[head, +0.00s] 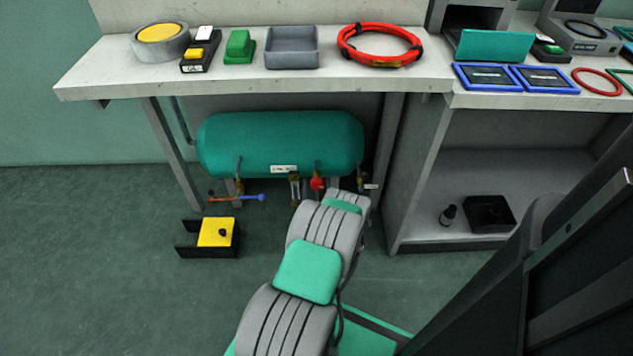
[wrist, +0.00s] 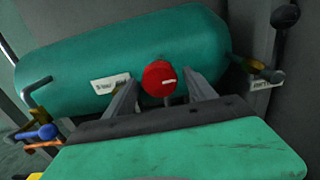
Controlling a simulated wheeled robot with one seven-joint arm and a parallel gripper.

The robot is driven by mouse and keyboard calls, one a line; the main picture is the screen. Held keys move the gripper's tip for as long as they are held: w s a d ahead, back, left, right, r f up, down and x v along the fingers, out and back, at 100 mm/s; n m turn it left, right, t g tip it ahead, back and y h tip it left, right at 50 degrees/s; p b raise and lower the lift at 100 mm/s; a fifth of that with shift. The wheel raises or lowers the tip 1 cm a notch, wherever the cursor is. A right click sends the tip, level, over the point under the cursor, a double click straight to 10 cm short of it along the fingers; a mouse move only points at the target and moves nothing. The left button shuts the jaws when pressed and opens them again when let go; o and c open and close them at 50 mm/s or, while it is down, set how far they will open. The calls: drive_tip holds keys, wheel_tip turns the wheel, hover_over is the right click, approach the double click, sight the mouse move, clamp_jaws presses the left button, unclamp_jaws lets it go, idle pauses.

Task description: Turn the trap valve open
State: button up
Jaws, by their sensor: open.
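A green horizontal tank (head: 270,140) hangs under the bench, with several small fittings along its underside. A round red knob (head: 317,184) with a pale mark is on the middle fitting; it also shows in the wrist view (wrist: 159,78). A blue handle (head: 248,197) is at the left fitting and shows in the wrist view (wrist: 47,132). At the right is a brass fitting with a white tag (wrist: 267,85). I cannot tell from the tags which is the trap valve. My gripper (wrist: 163,88) is open, its fingers either side of the red knob, contact unclear.
A bench leg (head: 172,150) stands left of the tank and a cabinet (head: 420,170) to its right. A yellow and black wheeled item (head: 216,232) lies on the floor at left. The bench top (head: 110,70) holds several objects above the tank.

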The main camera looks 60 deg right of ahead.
sight(317, 178)
drive_tip(key=b+x, duration=0.1)
drive_tip(key=x, duration=0.3)
drive_tip(key=c, duration=1.4)
